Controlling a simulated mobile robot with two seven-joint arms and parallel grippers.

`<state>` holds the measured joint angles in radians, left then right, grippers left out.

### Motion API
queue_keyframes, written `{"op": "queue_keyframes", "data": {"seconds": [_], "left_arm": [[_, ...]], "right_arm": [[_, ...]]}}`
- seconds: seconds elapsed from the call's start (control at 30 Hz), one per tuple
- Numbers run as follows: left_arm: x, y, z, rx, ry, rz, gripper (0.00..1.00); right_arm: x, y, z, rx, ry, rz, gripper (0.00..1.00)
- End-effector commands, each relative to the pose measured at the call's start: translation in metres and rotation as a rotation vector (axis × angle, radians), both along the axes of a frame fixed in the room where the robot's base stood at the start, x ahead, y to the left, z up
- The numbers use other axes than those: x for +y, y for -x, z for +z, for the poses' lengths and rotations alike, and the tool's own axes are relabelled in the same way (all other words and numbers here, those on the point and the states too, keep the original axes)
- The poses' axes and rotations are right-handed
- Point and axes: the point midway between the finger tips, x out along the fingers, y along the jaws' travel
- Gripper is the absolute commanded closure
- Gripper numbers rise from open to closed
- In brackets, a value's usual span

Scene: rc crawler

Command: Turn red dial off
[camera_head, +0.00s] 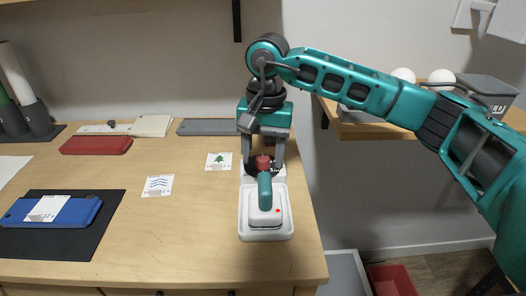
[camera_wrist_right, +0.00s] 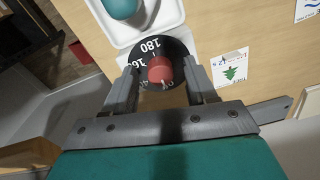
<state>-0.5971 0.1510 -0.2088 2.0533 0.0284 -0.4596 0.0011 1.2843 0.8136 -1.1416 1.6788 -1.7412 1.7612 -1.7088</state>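The red dial (camera_head: 263,162) sits on a black numbered disc at the back end of a white device (camera_head: 245,222) on the table. In the right wrist view the red dial (camera_wrist_right: 160,70) shows between my fingers, with numbers such as 160 and 180 around it. My right gripper (camera_head: 264,163) points down over the dial, fingers apart, one on each side. In the right wrist view the gripper (camera_wrist_right: 158,75) shows gaps between the fingers and the dial. A teal handle (camera_head: 265,190) lies on the device's front part, near a small red light. My left gripper is not in view.
A green-tree card (camera_head: 219,161) and a wave-marked card (camera_head: 157,186) lie left of the device. A blue case (camera_head: 75,212) lies on a black mat (camera_head: 84,238), and a red case (camera_head: 96,145) lies farther back. The table's right edge is close to the device.

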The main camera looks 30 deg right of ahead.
Motion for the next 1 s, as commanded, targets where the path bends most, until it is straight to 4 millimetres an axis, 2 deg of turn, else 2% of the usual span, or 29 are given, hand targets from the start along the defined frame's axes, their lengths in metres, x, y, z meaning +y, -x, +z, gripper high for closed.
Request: {"op": "queue_keyframes", "data": {"seconds": [0.27,0.37,0.7,0.83,1.0], "left_arm": [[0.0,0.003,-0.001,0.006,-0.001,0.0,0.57],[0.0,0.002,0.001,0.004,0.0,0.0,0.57],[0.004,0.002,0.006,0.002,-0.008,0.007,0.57],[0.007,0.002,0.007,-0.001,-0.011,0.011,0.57],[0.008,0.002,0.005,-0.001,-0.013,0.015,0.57]], "right_arm": [[0.0,0.0,0.006,-0.001,0.001,-0.001,0.44],[-0.001,0.0,0.02,-0.003,0.0,-0.001,0.44],[-0.003,0.002,0.094,-0.003,0.0,-0.001,0.44],[-0.004,0.003,0.114,-0.001,0.0,-0.001,0.44],[-0.004,0.003,0.127,0.001,0.001,0.0,0.44]]}}
